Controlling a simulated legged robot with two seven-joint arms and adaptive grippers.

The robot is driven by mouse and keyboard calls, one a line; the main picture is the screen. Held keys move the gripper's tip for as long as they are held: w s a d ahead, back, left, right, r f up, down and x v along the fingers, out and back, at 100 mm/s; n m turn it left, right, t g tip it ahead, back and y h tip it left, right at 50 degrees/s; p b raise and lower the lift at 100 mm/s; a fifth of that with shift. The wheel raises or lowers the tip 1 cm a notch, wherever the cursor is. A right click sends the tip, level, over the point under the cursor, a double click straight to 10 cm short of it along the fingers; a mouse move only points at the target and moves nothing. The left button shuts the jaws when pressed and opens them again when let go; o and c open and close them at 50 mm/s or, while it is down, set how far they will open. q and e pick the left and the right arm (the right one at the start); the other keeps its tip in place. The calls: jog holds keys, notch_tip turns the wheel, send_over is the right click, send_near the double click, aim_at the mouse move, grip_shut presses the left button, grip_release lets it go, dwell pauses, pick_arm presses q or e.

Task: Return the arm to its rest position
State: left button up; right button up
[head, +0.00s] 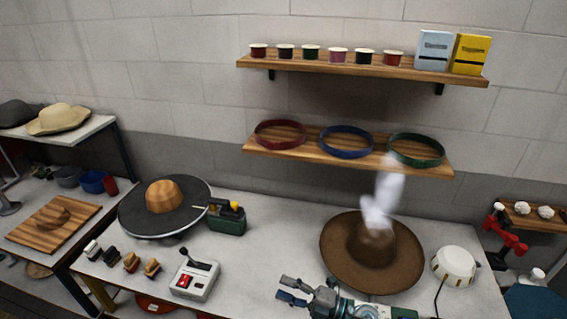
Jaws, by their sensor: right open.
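My right gripper (291,292) shows at the bottom centre of the head view. Its fingers point left, spread apart, with nothing between them. It is over the front part of the white table (262,250), in front and to the left of a brown wide-brimmed hat (340,250). A white plume like steam rises from the hat's crown. My left gripper is not in view.
A grey control box (195,281) with a lever stands left of my right gripper. A black round press plate with a wooden block (164,196) is farther back. A round cream device (455,265) sits right of the hat. Shelves (350,158) hang behind.

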jog(key=w+d+f+m+t+h, duration=0.1)
jog(key=w+d+m+t+h, duration=0.2)
jog(key=d+m+t+h, duration=1.3)
jog(key=s+d+f+m+g+h, duration=0.2)
jog(key=s+f+m+g, duration=0.25)
jog(key=f, duration=0.35)
jog(key=s+d+f+m+g+h, duration=0.1)
jog(key=s+d+f+m+g, duration=0.25)
jog(key=f+m+g, duration=0.3)
jog(key=s+a+f+g+y, duration=0.1)
jog(key=s+f+g, duration=0.35)
jog(key=s, duration=0.55)
jog(key=s+a+f+g, duration=0.1)
jog(key=s+f+g, duration=0.4)
jog(key=s, duration=0.4)
notch_tip(320, 180, down, 27)
jog(key=s, duration=0.1)
jog(key=s+d+f+b, duration=0.1)
jog(key=s+d+f, duration=0.1)
jog(key=s+f, duration=0.7)
jog(key=s+d+f+g, duration=0.1)
jog(key=s+f, duration=0.8)
jog(key=shift+s+d+f+b, duration=0.25)
jog(key=shift+s+d+b, duration=0.05)
jog(key=shift+d+b, duration=0.1)
